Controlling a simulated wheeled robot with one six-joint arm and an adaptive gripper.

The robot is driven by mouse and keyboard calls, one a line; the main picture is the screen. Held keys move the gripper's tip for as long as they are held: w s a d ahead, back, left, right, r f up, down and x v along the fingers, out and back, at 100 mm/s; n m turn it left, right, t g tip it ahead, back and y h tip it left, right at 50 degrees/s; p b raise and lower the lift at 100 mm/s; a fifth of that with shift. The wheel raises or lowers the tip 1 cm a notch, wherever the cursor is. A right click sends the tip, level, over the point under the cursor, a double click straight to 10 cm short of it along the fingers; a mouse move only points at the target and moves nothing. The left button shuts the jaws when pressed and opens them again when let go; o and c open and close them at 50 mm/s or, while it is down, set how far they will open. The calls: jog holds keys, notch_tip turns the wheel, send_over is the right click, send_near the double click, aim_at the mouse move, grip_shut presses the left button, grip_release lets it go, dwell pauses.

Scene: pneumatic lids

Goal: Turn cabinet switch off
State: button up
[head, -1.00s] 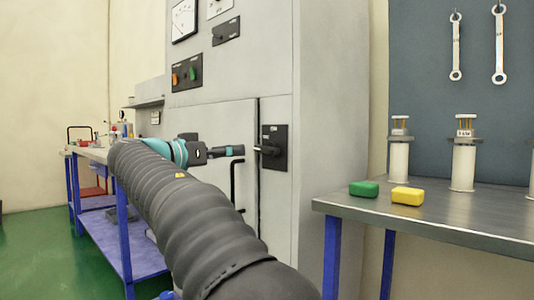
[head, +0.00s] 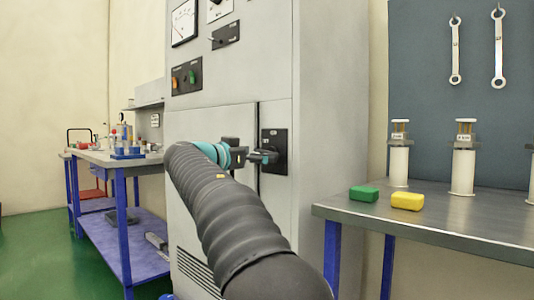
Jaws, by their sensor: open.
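The grey cabinet (head: 225,125) stands in the middle of the head view. Its black switch plate (head: 280,138) is on the front, right of the door seam. My gripper (head: 268,157) is right at the switch plate, seen from behind and the side. The fingers overlap the switch handle in the picture and hide most of it, so its angle and any contact cannot be made out. The gripper is open.
On the right, a metal table (head: 450,225) holds a green block (head: 364,194), a yellow block (head: 408,201) and white cylinders. A blue-framed bench (head: 140,165) is at left.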

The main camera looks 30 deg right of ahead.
aim_at(267, 151)
jog(key=shift+x, duration=1.55)
jog(key=c, duration=0.9)
jog(key=shift+n, duration=0.8)
jog(key=o, duration=0.9)
jog(key=shift+a, duration=0.1)
